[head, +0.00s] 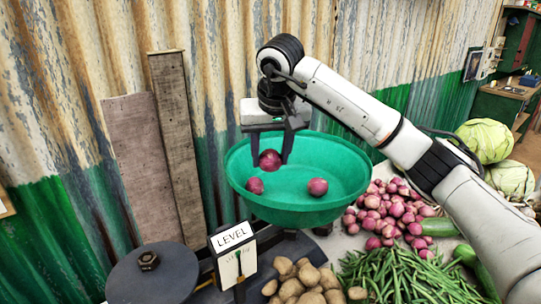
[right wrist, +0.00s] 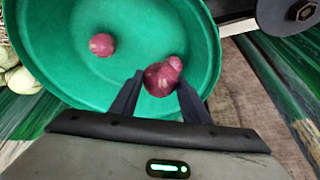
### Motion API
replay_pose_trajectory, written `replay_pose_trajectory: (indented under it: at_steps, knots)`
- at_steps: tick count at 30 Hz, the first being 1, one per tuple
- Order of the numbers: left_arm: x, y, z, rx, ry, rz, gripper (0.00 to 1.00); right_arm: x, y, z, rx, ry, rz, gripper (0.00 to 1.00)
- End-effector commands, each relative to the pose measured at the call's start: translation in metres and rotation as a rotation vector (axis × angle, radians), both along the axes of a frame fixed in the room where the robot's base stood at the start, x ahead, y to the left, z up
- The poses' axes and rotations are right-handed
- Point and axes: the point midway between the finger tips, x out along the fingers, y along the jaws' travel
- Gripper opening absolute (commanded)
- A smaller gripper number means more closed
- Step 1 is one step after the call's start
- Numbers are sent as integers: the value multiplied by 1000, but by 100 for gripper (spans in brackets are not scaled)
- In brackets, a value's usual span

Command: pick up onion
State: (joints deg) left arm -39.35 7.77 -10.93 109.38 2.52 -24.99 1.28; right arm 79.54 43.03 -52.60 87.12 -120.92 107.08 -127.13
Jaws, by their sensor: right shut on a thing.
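A red onion (head: 270,159) is between the fingers of my right gripper (head: 269,164), at the back of the green scale pan (head: 236,165). In the right wrist view the gripper is shut on this onion (right wrist: 160,79). Two more onions lie in the pan, one at the left (head: 254,186) and one nearer the right (head: 317,187). In the right wrist view one loose onion (right wrist: 102,45) lies apart, and the other (right wrist: 176,62) shows partly behind the held one. I cannot tell whether the held onion touches the pan. My left gripper is not in view.
The balance has a "LEVEL" sign (head: 233,238) and a dark plate (head: 152,275) at the left. Potatoes (head: 300,281), green beans (head: 405,278) and a heap of onions (head: 392,212) lie in front and right. Cabbages (head: 486,141) stand farther right. A corrugated wall is close behind.

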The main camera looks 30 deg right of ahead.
Motion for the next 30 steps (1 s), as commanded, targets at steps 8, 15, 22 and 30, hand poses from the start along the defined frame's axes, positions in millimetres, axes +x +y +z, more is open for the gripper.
replay_pose_trajectory:
  at_steps: [8,15,22,30]
  knots:
    - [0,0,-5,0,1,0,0,1,0,27,0,-3,0,18]
    - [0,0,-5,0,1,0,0,0,0,39,0,-1,0,18]
    - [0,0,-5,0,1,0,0,0,0,39,0,-1,0,18]
    - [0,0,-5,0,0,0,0,0,0,49,-1,-2,0,18]
